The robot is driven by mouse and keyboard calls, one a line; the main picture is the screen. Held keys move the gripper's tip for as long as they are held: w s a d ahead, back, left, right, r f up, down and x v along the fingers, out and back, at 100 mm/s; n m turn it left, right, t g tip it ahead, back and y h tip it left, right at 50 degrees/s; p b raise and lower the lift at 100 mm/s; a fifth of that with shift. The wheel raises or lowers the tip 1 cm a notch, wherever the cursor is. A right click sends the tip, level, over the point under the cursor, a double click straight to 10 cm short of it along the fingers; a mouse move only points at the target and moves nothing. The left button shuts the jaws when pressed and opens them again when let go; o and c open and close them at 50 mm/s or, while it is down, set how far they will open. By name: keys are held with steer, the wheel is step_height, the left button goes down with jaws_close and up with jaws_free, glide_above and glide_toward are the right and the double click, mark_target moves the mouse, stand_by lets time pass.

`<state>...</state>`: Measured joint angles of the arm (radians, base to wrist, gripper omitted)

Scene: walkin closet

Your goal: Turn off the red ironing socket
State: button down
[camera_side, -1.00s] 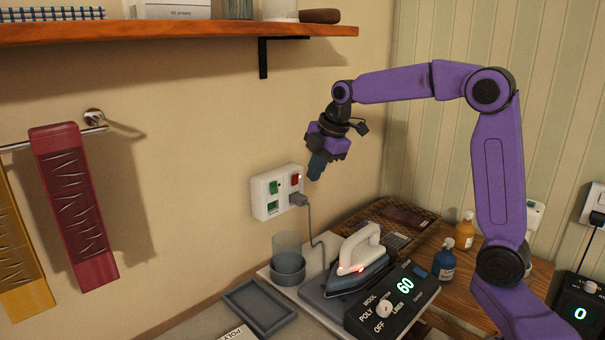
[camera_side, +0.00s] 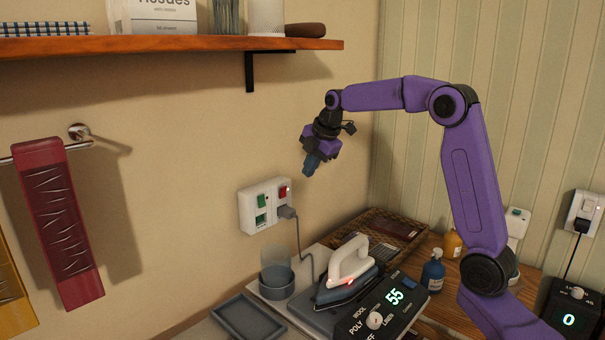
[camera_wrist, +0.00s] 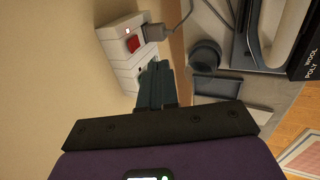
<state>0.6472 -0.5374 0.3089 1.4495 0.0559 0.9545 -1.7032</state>
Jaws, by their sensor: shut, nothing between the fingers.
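A white socket box (camera_side: 265,208) is on the wall. Its red switch (camera_side: 283,192) is at upper right, its green switch (camera_side: 261,201) to the left. A grey plug (camera_side: 287,212) sits below the red switch, its cord running down towards the iron. In the wrist view the red switch (camera_wrist: 133,44) has a small glowing light beside it; the rocker's tilt is hard to tell. My gripper (camera_side: 308,172) is shut and empty, up and right of the red switch in the side view, apart from it. The wrist view shows the closed fingers (camera_wrist: 155,72) over part of the box.
An iron (camera_side: 348,270) with a red light rests on a station (camera_side: 392,308) reading 55. Nearby are a cup (camera_side: 277,282), grey tray (camera_side: 250,318) and blue bottle (camera_side: 433,270). A wooden shelf (camera_side: 180,45) is above; a red towel (camera_side: 60,220) hangs at left.

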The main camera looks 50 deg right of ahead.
mark_target(284, 190)
steer(key=shift+w+f, duration=3.7)
steer(key=shift+w, duration=0.1)
steer(key=shift+w+r, duration=0.1)
steer(key=shift+w, duration=0.25)
steer(key=shift+r, duration=0.1)
steer(key=shift+r, duration=0.7)
